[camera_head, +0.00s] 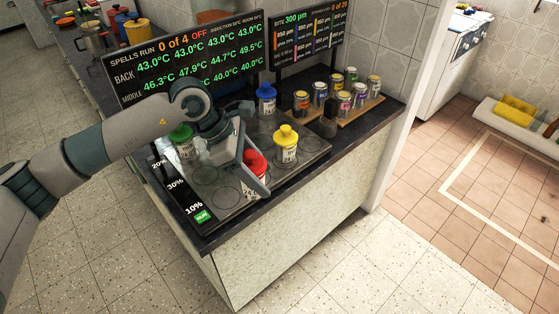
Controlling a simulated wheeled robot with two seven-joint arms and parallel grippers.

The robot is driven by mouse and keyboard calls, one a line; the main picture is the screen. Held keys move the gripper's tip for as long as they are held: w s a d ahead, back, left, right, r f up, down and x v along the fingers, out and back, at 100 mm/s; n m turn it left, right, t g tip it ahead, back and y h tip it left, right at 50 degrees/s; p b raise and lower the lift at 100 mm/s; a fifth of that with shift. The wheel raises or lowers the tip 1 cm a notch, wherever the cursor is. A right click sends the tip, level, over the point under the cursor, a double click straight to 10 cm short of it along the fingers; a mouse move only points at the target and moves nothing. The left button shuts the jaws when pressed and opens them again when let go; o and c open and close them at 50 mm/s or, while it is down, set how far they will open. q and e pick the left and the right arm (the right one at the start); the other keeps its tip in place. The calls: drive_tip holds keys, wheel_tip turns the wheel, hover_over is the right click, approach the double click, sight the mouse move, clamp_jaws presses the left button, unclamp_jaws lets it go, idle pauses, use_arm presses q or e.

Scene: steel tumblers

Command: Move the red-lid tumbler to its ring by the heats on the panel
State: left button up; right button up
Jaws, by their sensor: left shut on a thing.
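The red-lid tumbler (254,163) stands at the front of the dark ringed plate (205,174). My left gripper (250,176) reaches down from the left and is shut on this tumbler; its fingers hide part of the steel body. I cannot tell whether the tumbler's base touches the plate. The heat panel (190,58) at the back reads 43.0°C across the back row. The middle row reads 46.3, 47.9, 44.7 and 49.5; my arm partly covers the row below, where 40.0 shows. Empty rings (227,197) show at front left. My right gripper is not in view.
A yellow-lid tumbler (286,146) stands right of the red one, a blue-lid one (266,98) behind, a green-lid one (183,141) at left. Several cans stand on a wooden board (358,115) at right. A percentage strip (177,187) edges the counter's left.

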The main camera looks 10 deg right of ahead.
use_arm(q)
drive_tip(key=s+a+m+g+y, duration=0.2)
drive_tip(key=s+a+m, duration=0.3)
drive_tip(key=a+m, duration=0.3)
drive_tip(key=s+a+m+g+y, duration=0.3)
drive_tip(key=s+a+m, duration=0.3)
drive_tip(key=a+m, duration=0.3)
drive_tip(key=a+y, duration=0.1)
drive_tip(key=a, duration=0.3)
drive_tip(key=shift+s+f, duration=0.15)
drive_tip(key=shift+s, duration=0.15)
